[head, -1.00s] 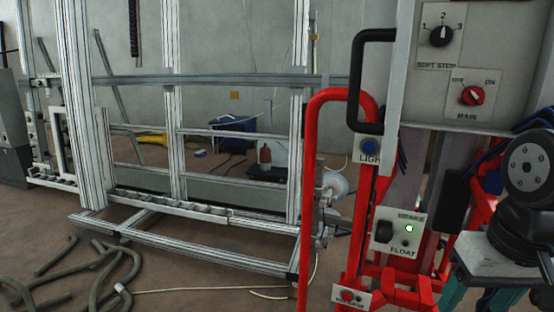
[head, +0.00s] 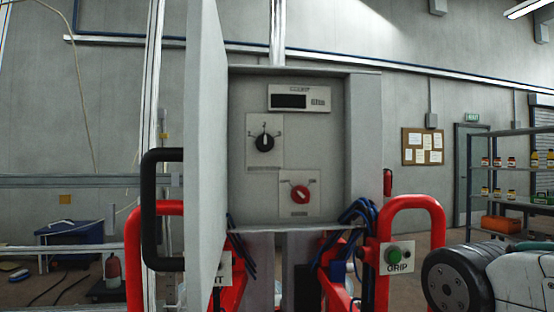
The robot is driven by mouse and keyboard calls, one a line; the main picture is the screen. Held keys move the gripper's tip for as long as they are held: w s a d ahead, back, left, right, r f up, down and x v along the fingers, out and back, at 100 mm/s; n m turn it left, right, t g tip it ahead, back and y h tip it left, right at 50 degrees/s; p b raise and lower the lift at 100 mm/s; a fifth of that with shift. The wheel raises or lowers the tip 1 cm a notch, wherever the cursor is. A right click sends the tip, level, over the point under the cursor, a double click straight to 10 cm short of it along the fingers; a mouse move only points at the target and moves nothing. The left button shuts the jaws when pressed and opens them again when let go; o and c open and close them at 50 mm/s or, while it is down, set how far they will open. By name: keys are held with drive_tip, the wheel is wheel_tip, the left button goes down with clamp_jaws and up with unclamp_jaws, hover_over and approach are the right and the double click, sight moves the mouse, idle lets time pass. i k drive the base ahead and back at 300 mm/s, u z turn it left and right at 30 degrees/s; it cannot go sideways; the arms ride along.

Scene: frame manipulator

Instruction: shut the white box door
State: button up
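The white box (head: 360,150) stands in the middle of the head view, its front open. Its door (head: 206,140) stands swung out on the left, seen almost edge-on. A black handle (head: 150,210) sticks out from the door's left side. Inside the box are a black knob (head: 264,142), a red knob (head: 300,194) and a small display (head: 300,98). My gripper is not in view; only part of my arm shows at the lower right, apart from the box and door.
Red tube frames (head: 410,205) flank the box below, the right one bearing a green GRIP button (head: 394,255). Blue cables (head: 355,215) hang under the box. Shelves with bottles (head: 510,165) stand at the far right. A metal frame (head: 70,182) is at the left.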

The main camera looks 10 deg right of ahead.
sight(203, 155)
drive_tip(key=z, duration=2.5)
drive_tip(key=k, duration=1.5)
drive_tip(key=u, duration=1.45)
drive_tip(key=k, duration=0.35)
drive_tip(key=u, duration=0.45)
